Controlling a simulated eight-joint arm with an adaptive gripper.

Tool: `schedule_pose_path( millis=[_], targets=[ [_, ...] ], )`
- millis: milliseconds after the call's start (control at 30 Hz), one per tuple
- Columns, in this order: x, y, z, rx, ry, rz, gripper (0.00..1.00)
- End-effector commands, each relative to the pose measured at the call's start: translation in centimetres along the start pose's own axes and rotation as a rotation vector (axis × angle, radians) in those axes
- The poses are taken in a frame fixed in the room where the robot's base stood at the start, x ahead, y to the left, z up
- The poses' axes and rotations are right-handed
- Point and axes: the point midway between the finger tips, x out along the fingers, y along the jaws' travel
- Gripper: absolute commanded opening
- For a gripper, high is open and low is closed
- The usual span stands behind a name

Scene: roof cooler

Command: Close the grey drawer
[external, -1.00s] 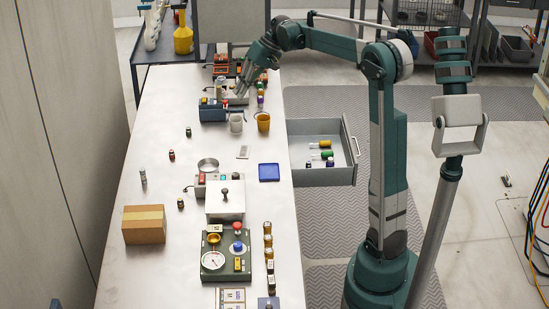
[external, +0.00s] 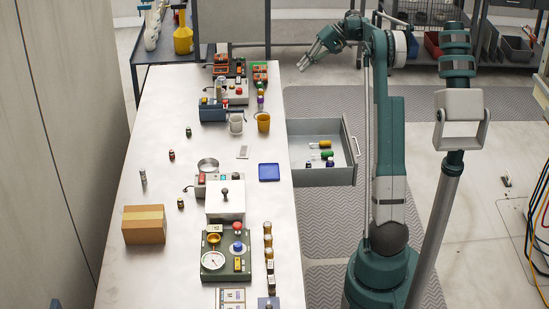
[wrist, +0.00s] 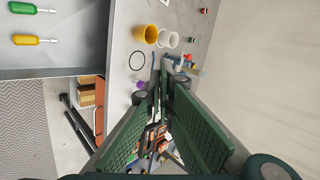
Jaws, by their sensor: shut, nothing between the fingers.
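The grey drawer (external: 318,177) stands pulled out from the right side of the long white table in the external view. Screwdrivers with yellow and green handles and small dark items lie in it. In the wrist view part of the drawer (wrist: 75,68) shows at the upper left with two of the screwdrivers. My gripper (external: 302,67) is past the far right corner of the table, apart from the drawer and farther back. Its fingers point left and hold nothing. In the wrist view the fingers (wrist: 162,62) come together at their tips.
The table (external: 220,150) carries a yellow cup (external: 263,122), a white cup (external: 236,123), a blue tray (external: 269,172), a cardboard box (external: 144,224) and several devices. The floor beyond the drawer's right end is clear up to my arm's base.

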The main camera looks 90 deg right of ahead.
Motion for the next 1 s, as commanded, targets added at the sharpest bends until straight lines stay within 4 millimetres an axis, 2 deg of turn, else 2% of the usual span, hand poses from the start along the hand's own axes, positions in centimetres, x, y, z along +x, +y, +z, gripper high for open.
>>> schedule_pose_path(
  millis=[33, 267, 600, 800, 1000],
  targets=[
    [-1.4, 1.9, -0.6, 0.014, 0.01, -0.011, 0.0],
    [-7.1, 9.6, -2.4, 0.058, 0.048, -0.069, 0.0],
    [-15.5, 21.6, -2.5, 0.11, 0.109, -0.153, 0.0],
    [-19.0, 26.8, -1.7, 0.128, 0.136, -0.189, 0.0],
    [-21.4, 30.6, -0.9, 0.138, 0.158, -0.215, 0.0]
  ],
)
